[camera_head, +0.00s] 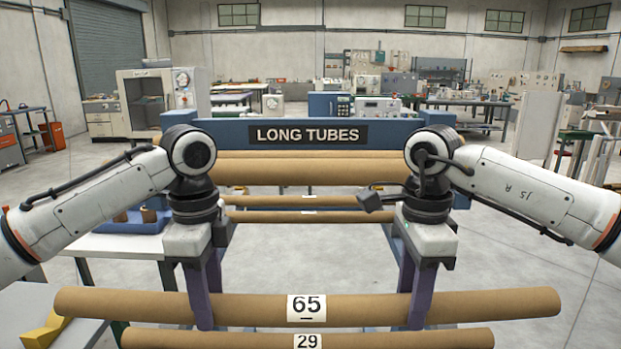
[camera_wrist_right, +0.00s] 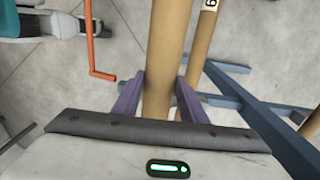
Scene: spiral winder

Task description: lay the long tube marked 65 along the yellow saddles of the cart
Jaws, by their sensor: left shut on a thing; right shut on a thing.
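The long brown tube marked 65 (camera_head: 360,308) lies level across the front of the head view, its label facing me. My left gripper (camera_head: 203,318) is shut on it left of the label, and my right gripper (camera_head: 418,318) is shut on it right of the label. In the right wrist view the tube (camera_wrist_right: 166,50) runs between the two purple fingers (camera_wrist_right: 158,100). A yellow wedge-shaped piece (camera_head: 45,333), perhaps a saddle, shows at the lower left on a pale surface (camera_head: 22,305); the rest of the cart is hard to make out.
The tube marked 29 (camera_head: 220,339) lies just below tube 65 in the head view. The blue LONG TUBES rack (camera_head: 225,133) with several brown tubes stands ahead. A pale table (camera_head: 120,246) with a blue tray is at left. Bare floor shows at right.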

